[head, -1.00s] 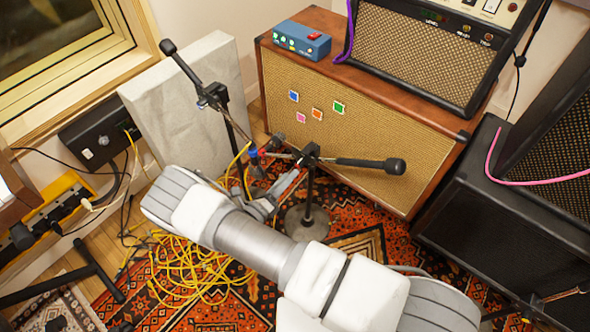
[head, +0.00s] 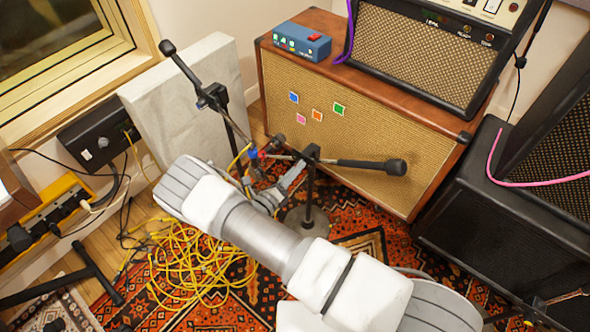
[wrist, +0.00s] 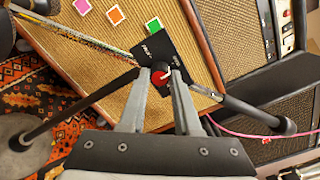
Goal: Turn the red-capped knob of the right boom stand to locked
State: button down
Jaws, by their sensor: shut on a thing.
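A pale mark on the cap points to the upper right. My gripper (wrist: 161,72) is shut on the knob, one finger on each side, partly hiding it. In the head view, my gripper is left of the stand's upright, and the knob is hidden.
A second boom stand (head: 230,118) stands close on the left. The wicker-fronted cabinet (head: 350,110) is just behind. Yellow cable (head: 185,262) lies coiled on the rug at the left. A black speaker cabinet (head: 470,215) stands at the right.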

dwell(0.4)
jog(key=shift+a+f+m+h+b, duration=0.1)
jog(key=shift+m+h+b, duration=0.2)
jog(key=shift+m, duration=4.3)
jog(key=shift+m+h+b, duration=0.1)
jog(key=shift+m+b, duration=0.3)
jog(key=shift+m, duration=4.2)
jog(key=c, duration=0.6)
grip_release()
